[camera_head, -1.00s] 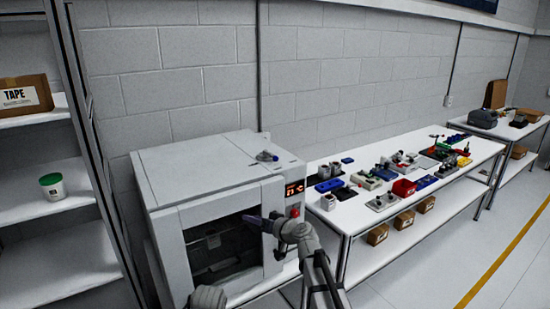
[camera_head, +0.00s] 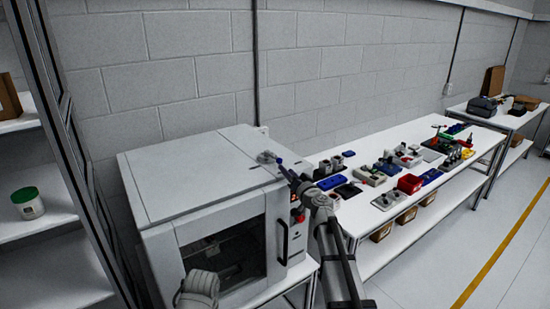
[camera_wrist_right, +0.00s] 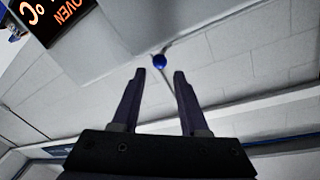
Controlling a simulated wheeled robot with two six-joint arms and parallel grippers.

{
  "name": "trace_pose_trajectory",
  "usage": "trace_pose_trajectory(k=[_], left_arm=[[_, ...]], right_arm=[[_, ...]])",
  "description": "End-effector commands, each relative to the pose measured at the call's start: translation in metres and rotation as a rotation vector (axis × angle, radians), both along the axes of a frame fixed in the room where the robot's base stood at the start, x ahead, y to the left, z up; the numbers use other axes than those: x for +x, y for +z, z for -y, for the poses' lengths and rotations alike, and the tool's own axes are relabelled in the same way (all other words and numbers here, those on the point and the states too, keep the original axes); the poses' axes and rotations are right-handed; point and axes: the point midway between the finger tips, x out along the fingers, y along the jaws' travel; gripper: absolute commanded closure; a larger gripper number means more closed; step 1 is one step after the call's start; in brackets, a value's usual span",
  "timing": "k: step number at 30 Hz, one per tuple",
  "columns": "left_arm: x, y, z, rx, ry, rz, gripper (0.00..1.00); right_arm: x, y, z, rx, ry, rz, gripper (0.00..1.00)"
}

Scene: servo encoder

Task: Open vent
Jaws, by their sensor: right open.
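The white oven (camera_head: 205,190) stands at the left end of the bench with its windowed front door closed. On its top, near the right edge, is the small grey vent (camera_head: 266,157) with a blue ball-tipped lever (camera_head: 279,160). My right gripper (camera_head: 286,171) is at the oven's upper right edge, close to the blue ball. In the right wrist view, the two dark fingers (camera_wrist_right: 158,75) are apart with nothing between them, and the blue ball (camera_wrist_right: 159,61) shows just beyond the tips, roughly centred. My left gripper's fingers are out of view.
The oven's control panel (camera_wrist_right: 52,18) shows at the upper left of the wrist view. The bench (camera_head: 370,215) on the right carries several small parts, including a red bin (camera_head: 409,184). A shelf unit with a green-lidded tub (camera_head: 28,203) stands at the left.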

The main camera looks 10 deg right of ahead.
Motion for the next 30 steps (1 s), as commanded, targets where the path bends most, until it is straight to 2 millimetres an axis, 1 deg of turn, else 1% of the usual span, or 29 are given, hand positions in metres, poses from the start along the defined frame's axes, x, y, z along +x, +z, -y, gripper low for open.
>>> trace_pose_trajectory(k=[10, 14, 17, 20, 27, 30], left_arm=[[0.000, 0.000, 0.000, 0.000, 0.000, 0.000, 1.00], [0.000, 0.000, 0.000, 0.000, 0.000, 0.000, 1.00], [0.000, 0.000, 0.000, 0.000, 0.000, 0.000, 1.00], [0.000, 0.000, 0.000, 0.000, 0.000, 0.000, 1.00], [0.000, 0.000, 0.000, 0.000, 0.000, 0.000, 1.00], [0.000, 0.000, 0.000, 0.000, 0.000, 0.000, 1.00]], right_arm=[[0.001, 0.001, 0.002, 0.002, -0.005, 0.001, 0.56], [0.006, 0.001, 0.002, 0.002, -0.005, 0.001, 0.56], [0.015, 0.001, 0.001, 0.002, -0.004, 0.002, 0.56], [0.028, 0.001, -0.001, 0.002, -0.004, 0.002, 0.56], [0.065, 0.001, -0.007, 0.002, -0.004, 0.002, 0.56], [0.075, 0.001, -0.009, 0.002, -0.004, 0.002, 0.56]])
